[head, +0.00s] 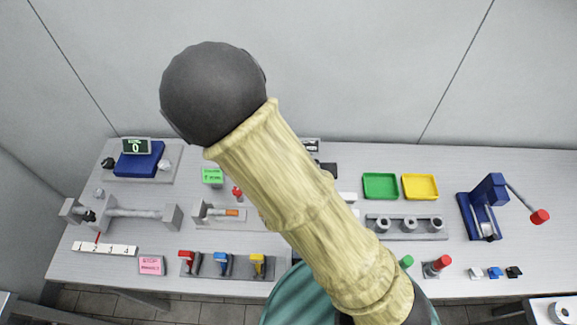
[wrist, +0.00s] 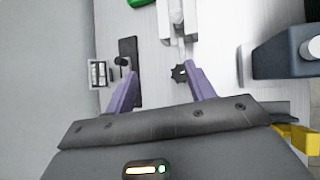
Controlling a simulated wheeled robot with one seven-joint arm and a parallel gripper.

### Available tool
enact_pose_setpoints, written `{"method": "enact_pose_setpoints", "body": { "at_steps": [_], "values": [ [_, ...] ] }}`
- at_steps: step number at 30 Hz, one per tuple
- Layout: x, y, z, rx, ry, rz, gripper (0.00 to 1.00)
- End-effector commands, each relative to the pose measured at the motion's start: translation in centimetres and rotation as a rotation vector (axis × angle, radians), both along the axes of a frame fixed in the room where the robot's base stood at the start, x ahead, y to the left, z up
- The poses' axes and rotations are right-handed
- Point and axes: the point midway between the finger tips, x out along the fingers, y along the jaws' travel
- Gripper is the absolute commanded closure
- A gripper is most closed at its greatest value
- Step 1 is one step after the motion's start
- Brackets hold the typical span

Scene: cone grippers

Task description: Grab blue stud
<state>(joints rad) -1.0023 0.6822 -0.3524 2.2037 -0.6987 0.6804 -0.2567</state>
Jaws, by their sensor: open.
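A small blue stud (head: 494,272) stands near the front right of the bench in the head view, between a white one (head: 475,273) and a black one (head: 514,272). I cannot make out the blue stud in the wrist view. My gripper (wrist: 162,82) shows in the wrist view with two purple fingers spread apart and nothing between them. A dark star-shaped knob (wrist: 180,73) lies just beyond the right finger. In the head view my gripper is hidden; my arm crosses the middle of the picture.
A blue press (head: 482,210) with a red-tipped lever stands behind the studs. A red button (head: 444,262) stands to their left. Green (head: 380,186) and yellow (head: 420,187) trays lie farther back. My arm covers the bench's middle. Bare bench shows around the studs.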

Motion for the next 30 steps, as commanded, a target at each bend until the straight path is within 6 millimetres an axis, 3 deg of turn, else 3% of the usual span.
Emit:
{"method": "enact_pose_setpoints", "body": {
  "at_steps": [1,6,13,18,30],
  "values": [
    [0.2,1.4,-1.2,-0.066,0.004,0.099,0.46],
    [1.1,5.9,-3.1,-0.287,-0.009,0.402,0.46],
    [1.3,11.7,-4.0,-0.521,-0.063,0.699,0.46],
    [1.3,12.7,-4.0,-0.562,-0.075,0.749,0.46],
    [2.2,11.8,-4.3,-0.561,-0.073,0.741,0.46]
  ]
}}
